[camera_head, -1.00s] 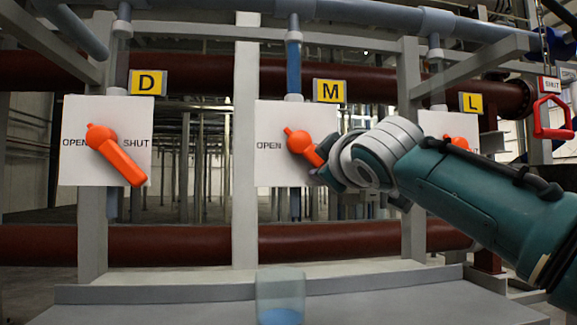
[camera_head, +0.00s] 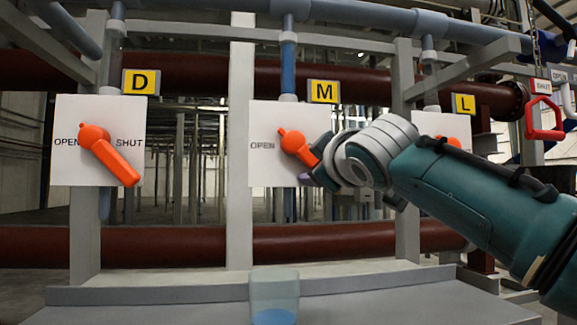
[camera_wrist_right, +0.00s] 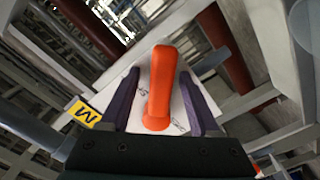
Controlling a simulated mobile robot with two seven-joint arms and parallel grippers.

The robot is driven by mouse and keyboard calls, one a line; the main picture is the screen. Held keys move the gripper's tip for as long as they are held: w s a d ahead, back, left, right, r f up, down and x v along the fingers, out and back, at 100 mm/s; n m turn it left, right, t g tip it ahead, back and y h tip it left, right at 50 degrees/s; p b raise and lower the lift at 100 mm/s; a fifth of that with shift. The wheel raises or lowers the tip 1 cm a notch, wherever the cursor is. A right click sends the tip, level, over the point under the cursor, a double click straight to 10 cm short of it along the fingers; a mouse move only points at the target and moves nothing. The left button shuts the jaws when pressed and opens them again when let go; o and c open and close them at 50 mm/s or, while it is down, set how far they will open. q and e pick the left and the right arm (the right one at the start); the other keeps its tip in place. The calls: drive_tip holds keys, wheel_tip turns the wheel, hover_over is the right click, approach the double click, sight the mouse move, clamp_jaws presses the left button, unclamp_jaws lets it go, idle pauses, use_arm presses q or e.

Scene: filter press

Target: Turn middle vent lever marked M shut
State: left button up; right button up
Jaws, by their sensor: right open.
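The middle orange vent lever (camera_head: 297,145) is on a white panel (camera_head: 268,170) under the yellow M sign (camera_head: 323,91). Its handle slants down to the right, away from the OPEN label. The SHUT side of this panel is hidden behind my right gripper (camera_head: 319,163). In the right wrist view, the open purple fingers of my right gripper (camera_wrist_right: 159,75) stand on either side of the orange lever (camera_wrist_right: 160,85), with gaps visible on both sides. The yellow M sign (camera_wrist_right: 85,113) shows at the left there. My left gripper is out of view.
The D lever (camera_head: 108,153) at left also slants down right. The L lever (camera_head: 452,142), under its yellow sign (camera_head: 464,104), is mostly hidden by my right arm. A clear cup with blue liquid (camera_head: 274,297) stands below. A red handle (camera_head: 544,118) hangs at right.

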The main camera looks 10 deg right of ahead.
drive_tip(key=s+b, duration=0.5)
drive_tip(key=s, duration=0.4)
drive_tip(key=shift+s+d+b, duration=0.2)
drive_tip(key=shift+s+b, duration=0.1)
drive_tip(key=shift+b, duration=0.1)
drive_tip(key=shift+f, duration=0.1)
drive_tip(key=s+d+f+m+g+p, duration=0.1)
drive_tip(key=s+f+g+p, duration=0.2)
drive_tip(key=f, duration=0.4)
drive_tip(key=s+f+m+g+p, duration=0.1)
drive_tip(key=s+f+m+g, duration=0.1)
drive_tip(key=s+f, duration=0.5)
drive_tip(key=s+d+f+m+g+p, duration=0.1)
drive_tip(key=s+f+g+p, duration=0.15)
drive_tip(key=f, duration=0.55)
drive_tip(key=s+d+f+m+g+p, duration=0.1)
drive_tip(key=s+f+g, duration=0.2)
drive_tip(key=s, duration=0.8)
drive_tip(key=s+d+f+m+g+p, duration=0.1)
drive_tip(key=s+f+g, duration=0.3)
drive_tip(key=s, duration=0.7)
drive_tip(key=shift+s+d+f+m+p, duration=0.2)
drive_tip(key=shift+f+m+p, duration=0.2)
drive_tip(key=shift+f+m, duration=0.45)
